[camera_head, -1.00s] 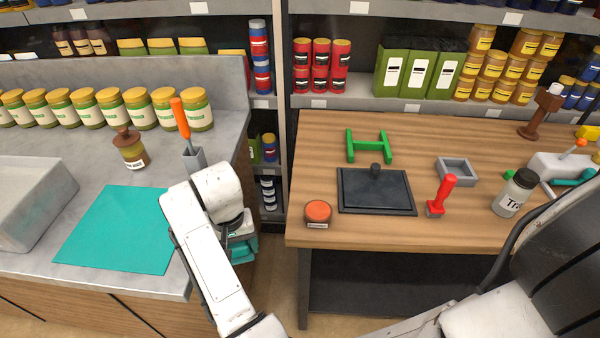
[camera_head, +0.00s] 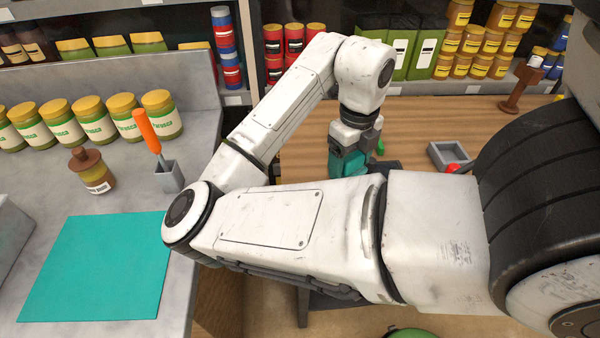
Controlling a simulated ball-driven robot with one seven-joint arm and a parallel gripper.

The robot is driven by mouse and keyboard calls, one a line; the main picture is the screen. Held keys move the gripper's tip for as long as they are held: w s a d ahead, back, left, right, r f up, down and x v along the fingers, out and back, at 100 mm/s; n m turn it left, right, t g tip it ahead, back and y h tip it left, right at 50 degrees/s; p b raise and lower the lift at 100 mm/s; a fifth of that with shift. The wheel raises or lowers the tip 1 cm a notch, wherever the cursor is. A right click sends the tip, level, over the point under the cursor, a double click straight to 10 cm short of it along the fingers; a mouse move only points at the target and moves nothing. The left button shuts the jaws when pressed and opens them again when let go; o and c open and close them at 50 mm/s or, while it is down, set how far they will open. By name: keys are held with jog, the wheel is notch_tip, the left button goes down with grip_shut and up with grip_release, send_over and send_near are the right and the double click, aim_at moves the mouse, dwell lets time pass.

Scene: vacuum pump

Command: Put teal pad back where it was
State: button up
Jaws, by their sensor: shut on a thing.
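My gripper (camera_head: 350,156) hangs over the wooden table, pointing down near the dark slab (camera_head: 388,164). A teal piece, which I take to be the teal pad (camera_head: 347,164), shows at its tips. The gripper is shut on it, but the fingers are mostly hidden. My arm hides most of the slab and its knob, so I cannot tell whether the pad touches the slab. A large flat teal sheet (camera_head: 100,268) lies on the grey counter at left.
A grey holder (camera_head: 168,178) with an orange-handled tool (camera_head: 149,131) and a brown-lidded jar (camera_head: 92,171) stand on the counter. A grey open box (camera_head: 447,153) and brown stand (camera_head: 520,86) are on the wooden table. A gap separates counter and table.

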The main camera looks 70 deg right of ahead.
jog(key=shift+s+r+m, duration=0.1)
jog(key=shift+s+m, duration=0.2)
jog(key=shift+m, duration=0.3)
jog(key=shift+w+d, duration=0.1)
jog(key=shift+w, duration=0.1)
jog(key=w+d+f+p, duration=0.3)
jog(key=w+d+f, duration=0.15)
jog(key=w, duration=0.35)
send_over(306, 177)
jog(key=f, duration=0.2)
jog(key=s+f, duration=0.1)
jog(key=f, duration=0.1)
jog(key=shift+a+f, duration=0.1)
jog(key=shift+a, duration=0.15)
jog(key=shift+w+d+f+p, duration=0.15)
jog(key=shift+w+f+p, duration=0.2)
jog(key=shift+f, duration=0.2)
notch_tip(306, 177, down, 2)
jog(key=shift+f+p, duration=0.1)
jog(key=shift+p, duration=0.5)
jog(key=shift+f, duration=0.45)
jog(key=shift+f, duration=0.1)
